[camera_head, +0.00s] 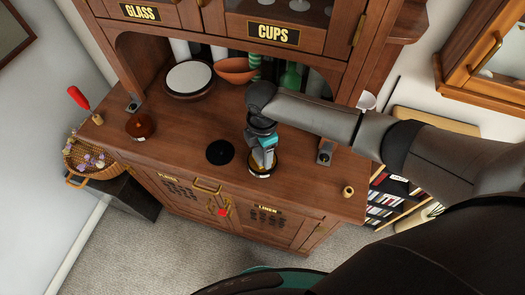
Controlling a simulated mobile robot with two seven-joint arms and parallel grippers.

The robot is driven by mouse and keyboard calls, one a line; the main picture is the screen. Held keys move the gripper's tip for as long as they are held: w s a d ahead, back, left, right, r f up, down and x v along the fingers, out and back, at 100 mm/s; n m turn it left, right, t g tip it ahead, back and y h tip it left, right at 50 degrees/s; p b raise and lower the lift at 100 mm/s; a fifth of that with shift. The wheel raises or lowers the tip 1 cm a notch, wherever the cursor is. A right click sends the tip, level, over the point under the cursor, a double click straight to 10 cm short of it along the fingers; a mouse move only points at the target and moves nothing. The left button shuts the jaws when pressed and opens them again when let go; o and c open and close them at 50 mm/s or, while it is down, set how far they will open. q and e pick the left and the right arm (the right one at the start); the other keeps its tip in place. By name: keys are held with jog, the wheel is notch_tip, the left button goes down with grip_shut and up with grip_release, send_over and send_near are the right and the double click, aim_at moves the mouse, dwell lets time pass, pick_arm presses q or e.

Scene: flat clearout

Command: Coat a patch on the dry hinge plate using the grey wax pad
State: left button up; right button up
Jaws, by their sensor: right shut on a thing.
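My right gripper (263,160) points down at a small round pale-rimmed tin (260,174) with amber contents on the wooden counter. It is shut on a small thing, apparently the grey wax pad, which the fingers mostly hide. I cannot tell whether the pad touches the tin's contents. A small grey metal plate (325,154) lies on the counter to the right of the gripper. I cannot tell from here which one is the dry hinge plate. My left gripper is not in view.
A black disc (220,152) lies left of the tin. A brown bowl (141,126) and a red-handled tool (79,98) are at the left. A small wooden piece (348,191) stands near the right front edge. Plates (188,78) and an orange bowl (235,70) stand at the back.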

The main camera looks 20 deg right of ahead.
jog(key=shift+r+p, duration=2.55)
jog(key=shift+p, duration=0.3)
jog(key=shift+r, duration=0.9)
